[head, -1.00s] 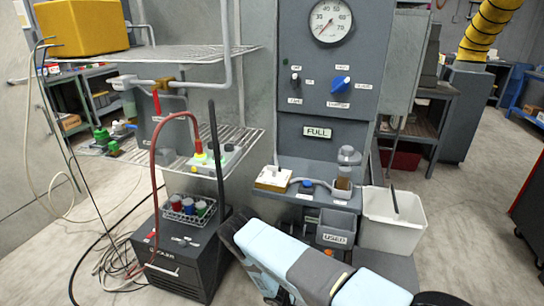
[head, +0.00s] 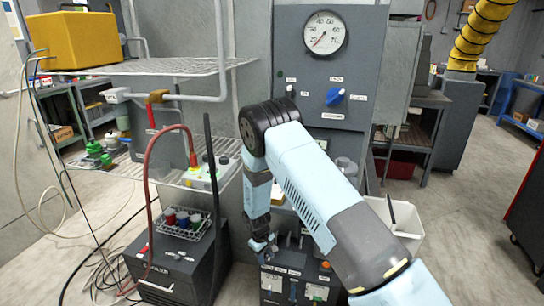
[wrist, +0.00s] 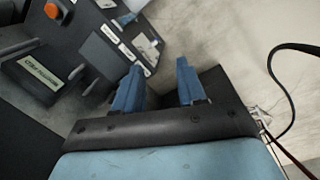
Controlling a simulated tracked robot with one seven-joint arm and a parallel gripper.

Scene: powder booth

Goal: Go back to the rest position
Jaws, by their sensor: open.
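My gripper (head: 262,246) hangs low in the middle of the head view, below my raised, bent light-blue arm. In the wrist view its two blue fingers (wrist: 158,84) stand apart with nothing between them, so it is open and empty. In the head view it is above a dark unit with white labels (head: 288,284) and apart from the wire basket of coloured caps (head: 184,222) to its left. My arm hides most of the small shelf and bins under the gauge panel.
The grey panel (head: 298,75) with a round gauge (head: 325,33) and blue knob (head: 335,96) stands behind my arm. A white bin (head: 405,222) is to the right. Wire shelves (head: 170,66), a red hose (head: 148,190) and loose cables are left. The floor at right is clear.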

